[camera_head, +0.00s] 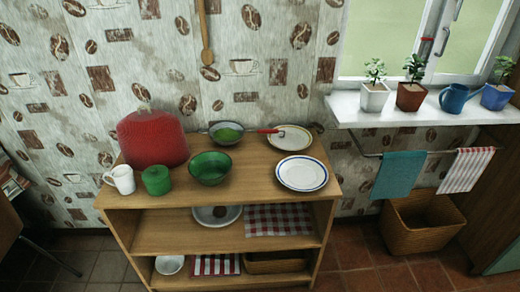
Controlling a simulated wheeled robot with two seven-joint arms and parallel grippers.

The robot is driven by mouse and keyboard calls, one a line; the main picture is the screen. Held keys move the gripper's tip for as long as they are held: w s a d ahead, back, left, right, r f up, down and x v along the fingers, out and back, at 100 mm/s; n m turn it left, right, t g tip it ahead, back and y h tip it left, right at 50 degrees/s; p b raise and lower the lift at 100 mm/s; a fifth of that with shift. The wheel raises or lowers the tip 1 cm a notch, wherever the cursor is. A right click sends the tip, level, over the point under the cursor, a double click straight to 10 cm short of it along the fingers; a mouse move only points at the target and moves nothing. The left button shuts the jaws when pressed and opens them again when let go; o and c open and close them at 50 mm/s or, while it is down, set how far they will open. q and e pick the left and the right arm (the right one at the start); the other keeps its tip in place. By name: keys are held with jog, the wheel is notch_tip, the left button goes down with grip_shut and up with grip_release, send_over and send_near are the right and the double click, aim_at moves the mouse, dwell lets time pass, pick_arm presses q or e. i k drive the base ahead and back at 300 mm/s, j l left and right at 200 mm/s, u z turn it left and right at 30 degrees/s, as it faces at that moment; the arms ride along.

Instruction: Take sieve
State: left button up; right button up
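The sieve (226,133) appears to be the round, shallow piece with a red handle at the back of the wooden shelf unit's top (240,190). Its bowl looks green inside, and its handle points right towards a plate. I cannot make out its mesh. It sits behind a green bowl (210,168) and right of a large red pot or cover (152,138). Neither of my grippers is in view.
A white mug (120,179) and green cup (156,180) stand front left. A cream plate (290,137) lies near the handle, a blue-rimmed plate (301,173) in front. A wooden spoon (206,40) hangs above. The top's front middle is clear.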

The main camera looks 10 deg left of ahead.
aim_at(226, 133)
jog(key=i+l, duration=1.1)
jog(key=u, duration=1.15)
